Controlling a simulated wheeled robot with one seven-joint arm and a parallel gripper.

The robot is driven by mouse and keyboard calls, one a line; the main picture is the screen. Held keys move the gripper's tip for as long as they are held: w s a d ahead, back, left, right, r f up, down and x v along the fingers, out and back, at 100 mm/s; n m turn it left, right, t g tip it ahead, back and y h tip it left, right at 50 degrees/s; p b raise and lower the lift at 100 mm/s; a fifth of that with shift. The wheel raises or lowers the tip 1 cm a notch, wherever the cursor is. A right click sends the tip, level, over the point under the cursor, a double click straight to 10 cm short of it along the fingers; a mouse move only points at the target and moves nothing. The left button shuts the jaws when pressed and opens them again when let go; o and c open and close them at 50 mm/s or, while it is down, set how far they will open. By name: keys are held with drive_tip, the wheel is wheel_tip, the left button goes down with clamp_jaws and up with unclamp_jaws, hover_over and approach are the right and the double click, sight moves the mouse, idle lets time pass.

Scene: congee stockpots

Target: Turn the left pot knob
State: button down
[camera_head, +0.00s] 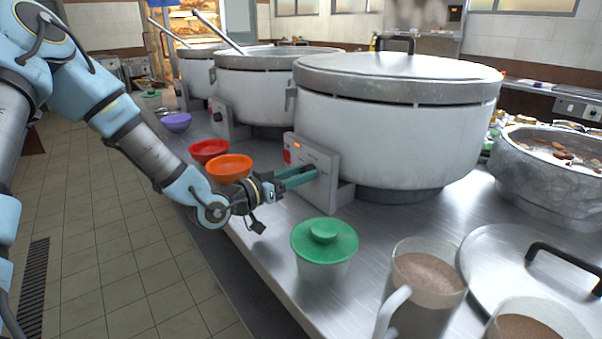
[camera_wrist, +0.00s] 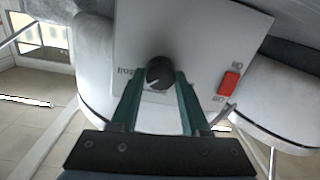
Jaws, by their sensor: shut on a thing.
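My gripper (camera_head: 312,173) reaches the control panel (camera_head: 325,160) on the front of the nearest large white pot (camera_head: 400,135). In the wrist view the panel (camera_wrist: 205,40) fills the upper middle, with a dark round knob (camera_wrist: 159,70) bearing a light pointer mark. The green fingers of my gripper (camera_wrist: 162,82) stand on either side of the knob and are shut on it. The pointer slants toward the lower left. In the head view my fingers hide the knob. A red switch (camera_wrist: 230,82) sits to the right of the knob in the wrist view.
A second pot (camera_head: 255,90) with its own panel (camera_head: 222,120) stands farther back. Orange (camera_head: 229,167) and red (camera_head: 208,150) bowls lie beside my wrist. A green-lidded container (camera_head: 324,240) and a mug (camera_head: 425,285) stand in front. Free floor lies left of the counter.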

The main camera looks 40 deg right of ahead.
drive_tip(key=n+p, duration=0.2)
drive_tip(key=n, duration=0.7)
drive_tip(key=shift+w, duration=0.15)
idle(0.4)
drive_tip(key=shift+c, duration=1.9)
unclamp_jaws()
drive_tip(key=a+b, duration=0.1)
drive_tip(key=a, duration=0.9)
drive_tip(key=shift+w+a+r+b, duration=0.2)
drive_tip(key=shift+a+r+b, duration=0.1)
drive_tip(key=shift+a, duration=0.1)
